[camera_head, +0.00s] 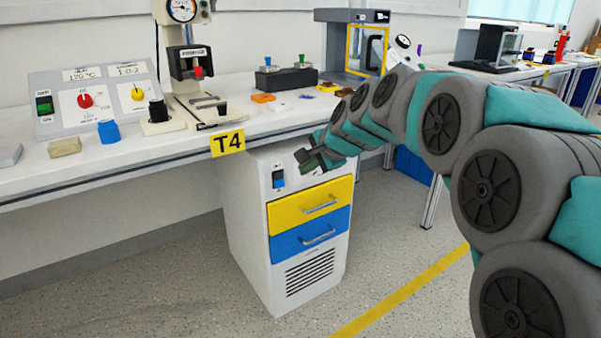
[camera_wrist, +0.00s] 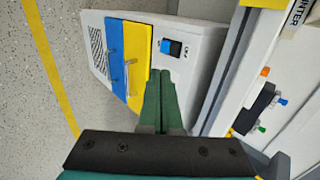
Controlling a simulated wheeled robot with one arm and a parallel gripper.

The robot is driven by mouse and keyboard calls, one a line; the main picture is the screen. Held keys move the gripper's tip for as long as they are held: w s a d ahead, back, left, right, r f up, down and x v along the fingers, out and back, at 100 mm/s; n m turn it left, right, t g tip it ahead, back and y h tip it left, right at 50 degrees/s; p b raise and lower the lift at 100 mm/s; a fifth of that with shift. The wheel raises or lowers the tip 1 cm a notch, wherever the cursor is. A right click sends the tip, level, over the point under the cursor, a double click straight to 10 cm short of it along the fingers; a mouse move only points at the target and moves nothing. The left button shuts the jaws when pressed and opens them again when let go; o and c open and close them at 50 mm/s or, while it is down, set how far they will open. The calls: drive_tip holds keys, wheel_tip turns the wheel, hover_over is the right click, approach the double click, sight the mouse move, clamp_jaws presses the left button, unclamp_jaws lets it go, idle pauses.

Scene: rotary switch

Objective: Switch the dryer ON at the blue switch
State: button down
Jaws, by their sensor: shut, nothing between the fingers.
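The blue rocker switch (camera_head: 278,177) sits on the upper front panel of a white cabinet (camera_head: 241,225) under the bench. It also shows in the wrist view (camera_wrist: 171,48), set in a dark frame with small markings beside it. My gripper (camera_head: 312,160) is in front of the cabinet's top part, to the right of the switch in the head view. In the wrist view its green fingers (camera_wrist: 162,75) are together and empty, with their tips a little short of the switch in the picture. I cannot tell how far they are from the panel.
Below the switch are a yellow drawer (camera_head: 290,207) and a blue drawer (camera_head: 290,243) with protruding handles. The bench edge with a T4 label (camera_head: 228,143) overhangs the cabinet. A control panel with a green switch (camera_head: 44,104) stands on the bench. Floor in front is clear.

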drive_tip(key=shift+s+r, duration=0.15)
idle(0.3)
drive_tip(key=f+p, duration=0.1)
drive_tip(key=p, duration=0.3)
drive_tip(key=shift+d+f, duration=0.2)
drive_tip(key=shift+f, duration=0.15)
approach(280, 187)
drive_tip(key=d+f+x, duration=0.1)
drive_tip(key=x, duration=0.3)
drive_tip(key=shift+w+a+f+p, duration=0.15)
drive_tip(key=shift+w+a+p, duration=0.3)
drive_tip(key=shift+w+a, duration=0.35)
drive_tip(key=shift+s+a, duration=0.1)
